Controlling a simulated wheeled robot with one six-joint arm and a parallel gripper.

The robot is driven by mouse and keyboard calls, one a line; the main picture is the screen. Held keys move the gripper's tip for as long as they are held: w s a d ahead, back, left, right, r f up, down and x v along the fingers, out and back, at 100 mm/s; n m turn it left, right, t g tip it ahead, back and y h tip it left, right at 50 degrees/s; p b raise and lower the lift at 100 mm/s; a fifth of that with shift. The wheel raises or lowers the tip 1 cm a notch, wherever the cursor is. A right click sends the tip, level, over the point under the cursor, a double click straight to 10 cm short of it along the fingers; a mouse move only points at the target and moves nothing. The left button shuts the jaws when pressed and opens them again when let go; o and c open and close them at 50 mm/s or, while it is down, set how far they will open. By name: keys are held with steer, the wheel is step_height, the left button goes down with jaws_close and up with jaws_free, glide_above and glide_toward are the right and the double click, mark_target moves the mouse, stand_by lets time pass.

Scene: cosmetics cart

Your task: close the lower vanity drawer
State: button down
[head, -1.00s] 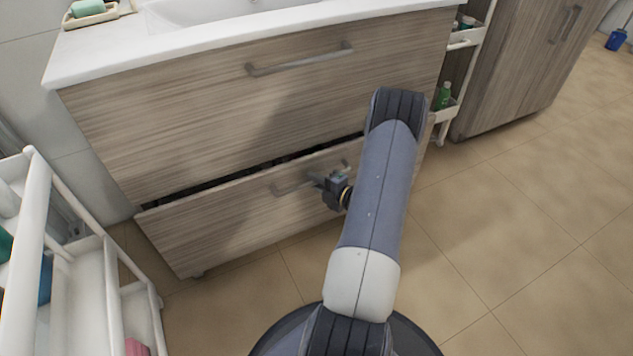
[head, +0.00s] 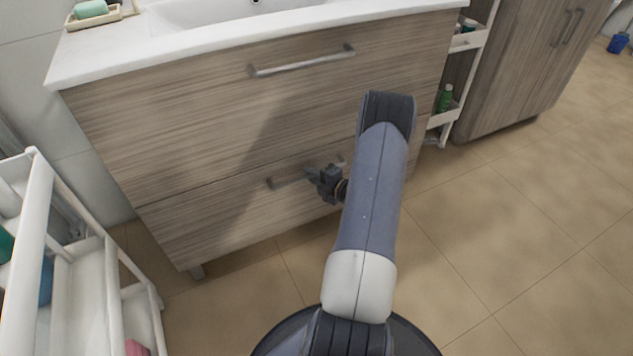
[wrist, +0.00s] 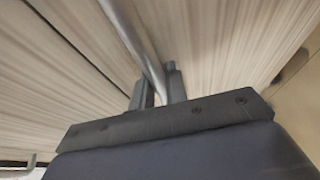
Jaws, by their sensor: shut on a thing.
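The lower vanity drawer (head: 220,217) has a wood-grain front that lies flush under the upper drawer (head: 190,115), with only a thin seam between them. Its grey bar handle (head: 285,182) runs across the front, partly hidden behind my gripper and arm. My gripper (head: 314,176) is at the middle of this handle. In the wrist view, the two fingers of my gripper (wrist: 160,90) are shut around the handle bar (wrist: 138,38), with the wood front close behind it.
A white shelf cart (head: 88,270) stands at the left front. A slim white rack with a green bottle (head: 444,98) stands right of the vanity, beside a tall wood cabinet (head: 515,75). The tiled floor (head: 500,220) at the right is clear.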

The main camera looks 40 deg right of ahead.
steer(key=shift+w+d+r, duration=0.1)
steer(key=shift+w+d, duration=0.05)
steer(key=shift+w, duration=0.1)
steer(key=c, duration=1.4)
jaws_free()
steer(key=shift+w, duration=0.15)
steer(key=p+v, duration=0.2)
steer(key=v, duration=0.9)
steer(key=shift+p, duration=0.35)
steer(key=shift+w, duration=0.15)
